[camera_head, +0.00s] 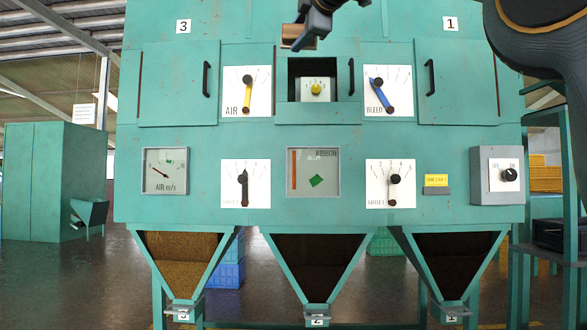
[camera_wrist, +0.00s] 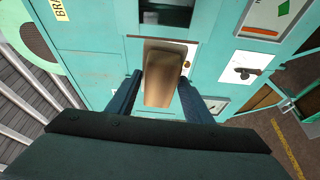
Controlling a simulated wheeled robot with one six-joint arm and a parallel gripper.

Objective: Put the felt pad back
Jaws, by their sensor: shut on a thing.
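A tan-brown block, which looks like the felt pad (camera_head: 291,36), is between the fingers of my gripper (camera_head: 307,36) at the top of the head view. My gripper is shut on it. In the wrist view the pad (camera_wrist: 166,75) sits between the two dark fingers of my gripper (camera_wrist: 160,82), its long side pointing away from me.
The teal machine (camera_head: 258,215) carries an AIR dial (camera_head: 247,92), a BLEED dial (camera_head: 388,90), a RIBBON window (camera_head: 313,172) and a grey switch box (camera_head: 497,176). Hoppers hang below. A shelf with a yellow crate (camera_head: 545,178) stands at right.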

